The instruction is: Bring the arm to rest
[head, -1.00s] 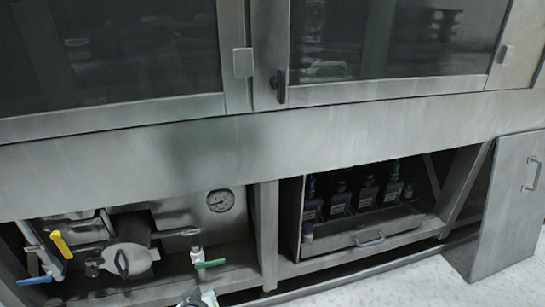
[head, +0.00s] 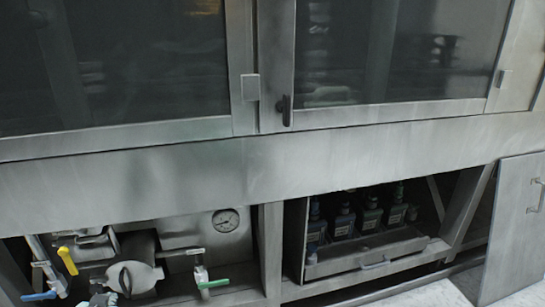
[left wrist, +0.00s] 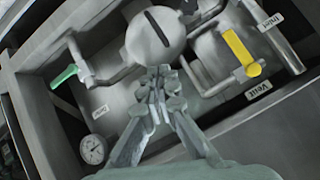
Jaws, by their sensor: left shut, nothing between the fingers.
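My left gripper (left wrist: 160,78) is shut and empty in the left wrist view. Its fingertips appear in front of the lower edge of a round metal cap with a dark slot (left wrist: 155,36); I cannot tell whether they touch it. In the head view only the tip of my left gripper (head: 103,297) shows at the bottom edge, below and left of the same cap (head: 134,277). My right gripper is in neither view.
Around the gripper are a yellow handle (left wrist: 240,53), a green handle (left wrist: 63,76) and a gauge (left wrist: 93,149). A blue handle (head: 39,296) sits at far left. Bottles (head: 368,212) stand in an open bay. A loose panel (head: 515,235) leans at right.

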